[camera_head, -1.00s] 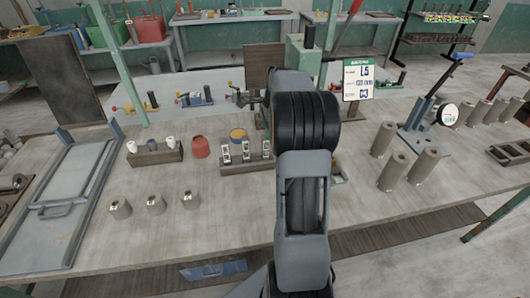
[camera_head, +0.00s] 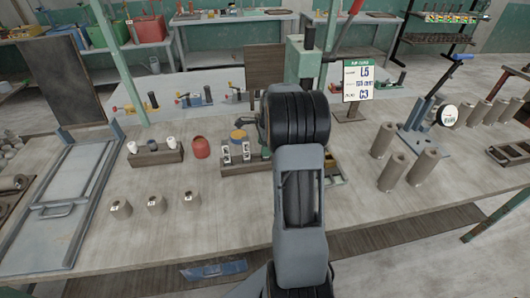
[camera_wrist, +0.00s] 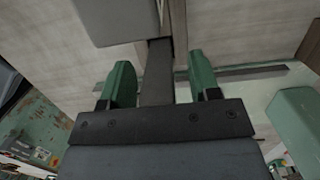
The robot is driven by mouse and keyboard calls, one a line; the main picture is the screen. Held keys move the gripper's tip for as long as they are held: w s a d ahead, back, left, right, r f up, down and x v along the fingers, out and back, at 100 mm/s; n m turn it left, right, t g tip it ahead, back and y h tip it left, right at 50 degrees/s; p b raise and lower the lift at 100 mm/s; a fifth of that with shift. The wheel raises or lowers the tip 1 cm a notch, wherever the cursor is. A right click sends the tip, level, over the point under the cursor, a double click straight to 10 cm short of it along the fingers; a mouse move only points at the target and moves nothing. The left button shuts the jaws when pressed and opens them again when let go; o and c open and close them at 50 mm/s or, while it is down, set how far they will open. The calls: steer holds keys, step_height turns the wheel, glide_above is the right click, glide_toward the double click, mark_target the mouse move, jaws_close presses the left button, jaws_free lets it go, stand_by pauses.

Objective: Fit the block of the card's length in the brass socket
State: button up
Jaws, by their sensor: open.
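The card (camera_head: 358,82) stands on a small stand at the back of the bench; it reads L5 and C3, with a middle line too small to read. A dark wooden rack (camera_head: 232,167) holds pieces with white labelled fronts (camera_head: 225,153); its right end is behind my arm. Several grey labelled blocks (camera_head: 120,209) stand in front on the bench. I cannot make out the brass socket. My gripper (camera_wrist: 160,80) shows two green fingers apart in the wrist view. A dark bar lies between them in the picture; I cannot tell whether it is between the jaws.
A green press (camera_head: 302,62) stands behind my arm. Tall grey cylinders (camera_head: 394,171) stand on the right. Another rack (camera_head: 155,158) holds white-topped pieces, beside a red pot (camera_head: 200,148). A grey metal frame (camera_head: 65,200) lies at the left.

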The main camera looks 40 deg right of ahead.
steer(key=shift+c, duration=0.3)
jaws_close()
steer(key=shift+r, duration=0.15)
